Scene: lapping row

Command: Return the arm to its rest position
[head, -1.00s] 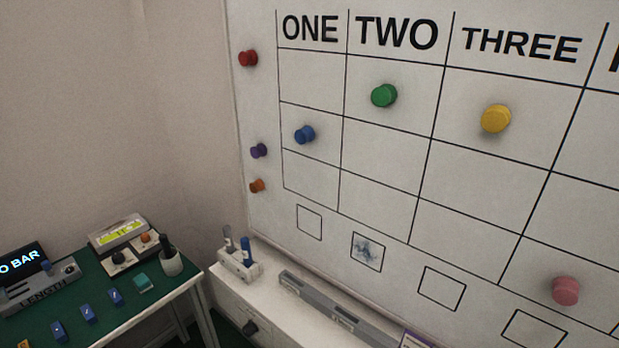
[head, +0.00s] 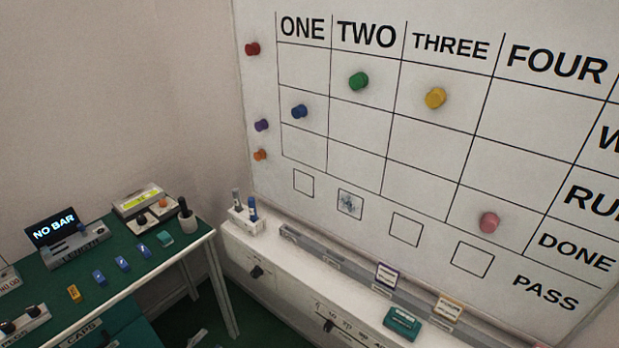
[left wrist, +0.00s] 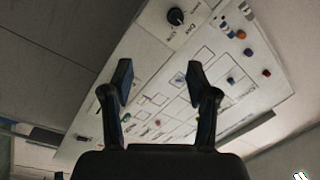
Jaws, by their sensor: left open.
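My left gripper (left wrist: 157,82) shows in the left wrist view with its two dark fingers spread apart and nothing between them. Beyond it, tilted in that view, is the whiteboard (left wrist: 215,65) with its coloured magnets. Neither gripper shows in the head view, so I cannot see where the left arm is there. The right gripper is in no view. In the head view the whiteboard (head: 440,160) carries a grid with red, green, blue, yellow, purple, orange and pink magnets. The small box under column TWO (head: 350,204) holds a blue-grey smudge.
A white ledge (head: 300,290) runs below the board, with a pen holder (head: 246,222), a grey rail (head: 335,258) and a teal block (head: 402,322). At left a green table (head: 130,275) holds a "NO BAR" display (head: 55,228), a small meter box (head: 148,205) and several blue blocks.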

